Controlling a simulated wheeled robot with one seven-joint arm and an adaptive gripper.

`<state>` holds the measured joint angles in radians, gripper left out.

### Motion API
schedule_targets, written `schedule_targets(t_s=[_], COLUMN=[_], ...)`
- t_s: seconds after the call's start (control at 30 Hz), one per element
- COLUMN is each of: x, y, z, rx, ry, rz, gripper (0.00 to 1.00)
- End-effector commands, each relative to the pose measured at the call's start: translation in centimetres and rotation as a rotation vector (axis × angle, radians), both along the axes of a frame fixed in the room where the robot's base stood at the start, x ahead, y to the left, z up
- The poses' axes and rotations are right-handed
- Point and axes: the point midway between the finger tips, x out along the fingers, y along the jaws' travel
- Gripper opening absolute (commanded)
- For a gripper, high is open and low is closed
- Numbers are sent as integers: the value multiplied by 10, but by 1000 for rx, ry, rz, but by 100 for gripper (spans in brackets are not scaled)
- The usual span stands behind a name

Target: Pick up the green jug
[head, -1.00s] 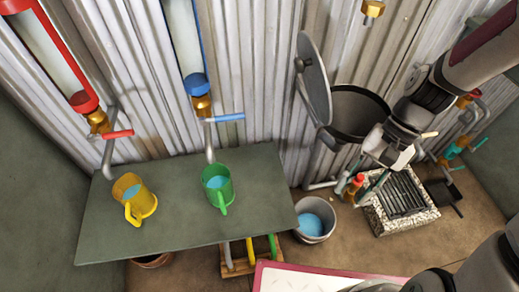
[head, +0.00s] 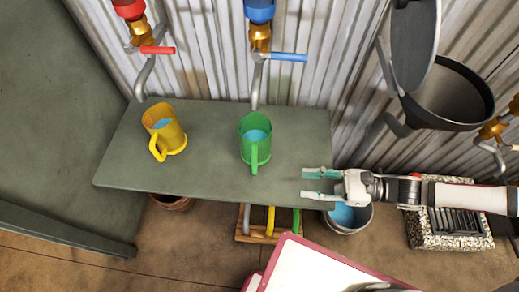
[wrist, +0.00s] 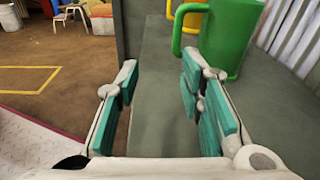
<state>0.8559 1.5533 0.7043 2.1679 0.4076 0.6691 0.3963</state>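The green jug (head: 255,140) stands upright on the grey-green table, with blue liquid inside and its handle toward the front. In the wrist view the green jug (wrist: 228,38) is at the upper right, ahead of the fingers and not between them. My gripper (head: 305,184) is open and empty, with teal finger pads, at the table's right edge, to the right of and nearer than the jug. In the wrist view my gripper (wrist: 158,95) has its fingers spread with the table and floor showing between them.
A yellow jug (head: 165,128) with blue liquid stands left on the table (head: 200,185). A red-handled tap (head: 150,50) and a blue-handled tap (head: 280,56) hang above. A bucket (head: 358,222) stands below my gripper. The table between gripper and green jug is clear.

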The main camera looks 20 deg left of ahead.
Motion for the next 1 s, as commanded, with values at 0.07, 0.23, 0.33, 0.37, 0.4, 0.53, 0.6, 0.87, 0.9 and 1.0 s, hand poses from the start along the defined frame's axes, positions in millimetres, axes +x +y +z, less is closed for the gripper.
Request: schedule_targets(t_s=[0.07, 0.23, 0.33, 0.37, 0.4, 0.53, 0.6, 0.87, 0.9, 1.0], x=[5, 10, 9, 8, 6, 1, -2, -8, -8, -10], y=[10, 21, 29, 33, 39, 63, 76, 104, 105, 113], z=[-7, -9, -9, -9, -9, -9, -9, -9, -8, -9], rx=[45, 88, 95, 96, 96, 96, 96, 92, 92, 92], ry=[37, 75, 79, 80, 80, 79, 79, 78, 77, 78], rz=[-40, -81, -84, -84, -83, -82, -82, -84, -84, -82], gripper=[35, 35, 35, 35, 35, 35, 35, 35, 35, 35])
